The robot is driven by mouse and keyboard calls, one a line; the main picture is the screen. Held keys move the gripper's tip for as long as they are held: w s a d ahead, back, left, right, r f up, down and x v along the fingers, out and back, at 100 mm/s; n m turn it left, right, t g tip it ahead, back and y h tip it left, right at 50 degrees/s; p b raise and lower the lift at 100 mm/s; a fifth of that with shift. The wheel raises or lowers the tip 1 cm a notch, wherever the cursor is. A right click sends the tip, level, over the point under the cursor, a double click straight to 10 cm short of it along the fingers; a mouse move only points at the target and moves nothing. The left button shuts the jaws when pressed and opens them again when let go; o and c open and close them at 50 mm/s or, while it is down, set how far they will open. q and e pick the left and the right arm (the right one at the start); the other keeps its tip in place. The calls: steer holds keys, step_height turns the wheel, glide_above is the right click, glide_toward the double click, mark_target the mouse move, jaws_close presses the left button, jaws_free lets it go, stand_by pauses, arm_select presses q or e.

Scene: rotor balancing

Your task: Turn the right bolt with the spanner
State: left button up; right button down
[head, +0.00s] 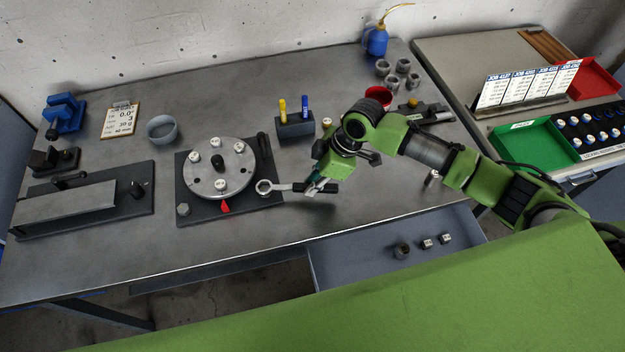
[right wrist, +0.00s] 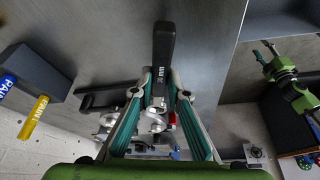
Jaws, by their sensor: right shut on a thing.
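My right gripper (head: 320,186) is shut on the dark handle of the spanner (head: 283,187). The handle (right wrist: 163,50) also shows between the teal fingers in the right wrist view. The spanner lies about level, its ring end at the right edge of the dark base plate (head: 240,199), where the right bolt sits. The ring hides that bolt's edges; I cannot tell how fully it is seated. The left bolt (head: 183,209) stands uncovered at the plate's front left corner. A green arm with teal tips, apparently my left gripper (right wrist: 265,52), shows small in the right wrist view.
The rotor disc (head: 218,178) with several white-topped pieces sits on the plate, beside a red pointer (head: 225,207). A pen block (head: 295,127) stands behind the spanner. An open drawer (head: 350,270) holds small parts at the front. Table left of the drawer is clear.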

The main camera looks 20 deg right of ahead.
steer(key=shift+f, duration=0.1)
stand_by(0.3)
steer(key=shift+p, duration=0.35)
steer(key=shift+p, duration=0.3)
steer(key=shift+f+b, duration=0.55)
steer(key=shift+f, duration=0.4)
stand_by(0.3)
